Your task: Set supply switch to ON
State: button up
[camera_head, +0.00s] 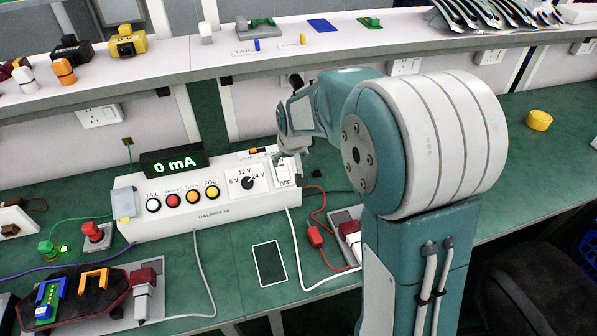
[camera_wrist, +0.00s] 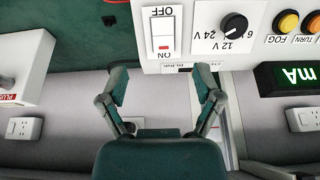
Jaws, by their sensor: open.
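The supply switch (camera_head: 285,168) is a white rocker at the right end of the white supply box (camera_head: 215,214). In the wrist view the switch (camera_wrist: 163,33) appears upside down, with OFF above it, ON below it and a small red mark near the ON end. Which side is pressed is hard to tell. The supply display (camera_head: 173,163) reads 0 mA. My gripper (camera_wrist: 161,84) is open and empty, its two fingers spread apart on the ON side of the switch, with no visible contact. In the head view my gripper is just behind the switch, partly hidden by my arm.
Beside the switch are the voltage knob (camera_head: 247,183) and several lamp buttons (camera_head: 192,195). A dark flat panel (camera_head: 269,264) lies in front of the box. A red lead (camera_head: 315,236) runs to its right. A shelf (camera_head: 230,60) with small parts spans the back.

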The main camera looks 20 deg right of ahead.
aim_at(284, 178)
jog(key=x, duration=1.1)
jog(key=shift+w+f, duration=0.15)
jog(key=shift+a+f, duration=0.1)
jog(key=shift+a, duration=0.35)
jog(key=shift+d, duration=0.25)
jog(key=c, duration=1.1)
